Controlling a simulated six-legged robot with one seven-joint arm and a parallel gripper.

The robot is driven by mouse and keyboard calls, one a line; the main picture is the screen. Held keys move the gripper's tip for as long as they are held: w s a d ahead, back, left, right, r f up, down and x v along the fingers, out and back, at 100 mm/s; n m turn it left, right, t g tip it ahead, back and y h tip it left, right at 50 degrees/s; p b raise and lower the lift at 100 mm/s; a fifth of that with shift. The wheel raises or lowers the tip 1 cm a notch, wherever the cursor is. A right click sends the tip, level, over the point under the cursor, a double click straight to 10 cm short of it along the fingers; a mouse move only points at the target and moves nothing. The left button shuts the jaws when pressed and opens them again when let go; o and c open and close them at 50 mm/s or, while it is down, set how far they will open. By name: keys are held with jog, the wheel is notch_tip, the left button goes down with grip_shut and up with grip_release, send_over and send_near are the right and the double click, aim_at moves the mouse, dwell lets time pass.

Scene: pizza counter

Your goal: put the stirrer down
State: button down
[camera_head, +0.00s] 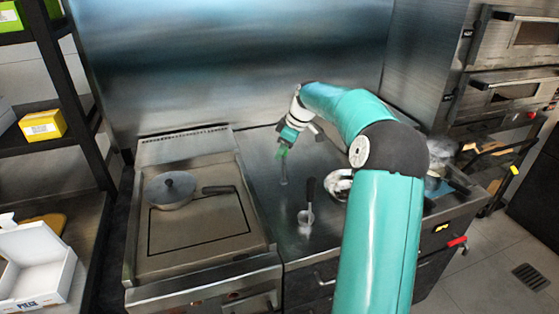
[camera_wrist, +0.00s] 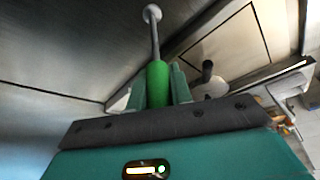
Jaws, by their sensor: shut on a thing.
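The stirrer has a green handle (camera_wrist: 157,85) and a thin grey shaft with a round pale end (camera_wrist: 152,13) in the wrist view. My gripper (camera_wrist: 158,90) is shut on the green handle, one finger on each side. In the head view my gripper (camera_head: 283,146) is over the steel counter (camera_head: 265,205), right of the cooktop, and the stirrer (camera_head: 283,170) points down from it. I cannot tell whether its lower end touches the counter.
A grey lidded pan (camera_head: 171,190) stands on the cooktop (camera_head: 195,235) at left. A black-handled utensil (camera_head: 308,203) stands on the counter nearer to me, beside a shiny metal item (camera_head: 338,183) partly behind my arm. Ovens (camera_head: 510,60) are at right.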

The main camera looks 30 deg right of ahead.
aim_at(284, 162)
jog(key=shift+d+x, duration=0.15)
jog(key=shift+x, duration=0.9)
jog(key=shift+d+x, duration=0.15)
jog(key=shift+x, duration=0.9)
jog(key=shift+s+f, duration=0.2)
jog(key=shift+s, duration=0.05)
jog(key=c, duration=1.3)
grip_release()
jog(key=shift+o, duration=0.2)
